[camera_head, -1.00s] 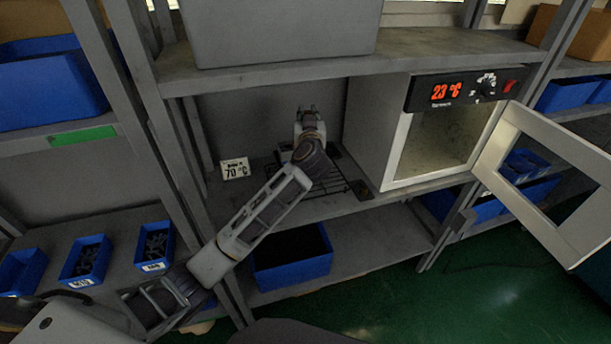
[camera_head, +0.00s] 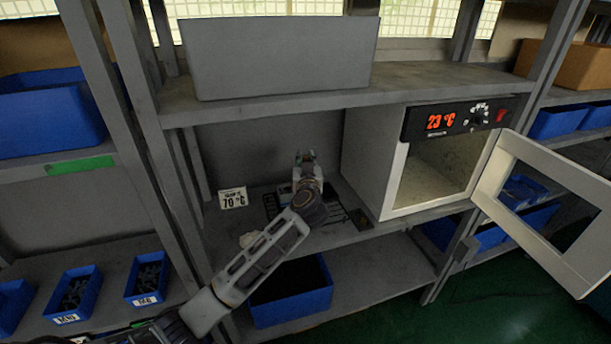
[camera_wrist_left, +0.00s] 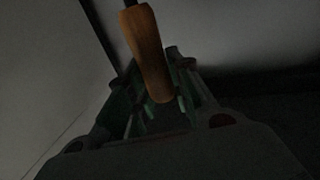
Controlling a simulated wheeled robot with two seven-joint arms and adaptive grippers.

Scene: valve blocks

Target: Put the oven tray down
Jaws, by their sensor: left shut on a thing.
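The oven tray (camera_head: 334,213) is a dark wire rack low over the shelf beside the oven, partly hidden behind my left arm; I cannot tell whether it touches the shelf. My left gripper (camera_head: 305,160) is at the back of the shelf bay, just left of the oven. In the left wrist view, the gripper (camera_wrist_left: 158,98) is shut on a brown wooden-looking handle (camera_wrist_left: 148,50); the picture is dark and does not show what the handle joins. My right gripper is not in view.
The oven (camera_head: 375,160) stands on the shelf to the right, its door (camera_head: 490,185) wide open, its display reading 23 °C. A 70 °C sign (camera_head: 232,197) stands left of the tray. A grey bin (camera_head: 280,55) sits above; a blue bin (camera_head: 292,308) sits below.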

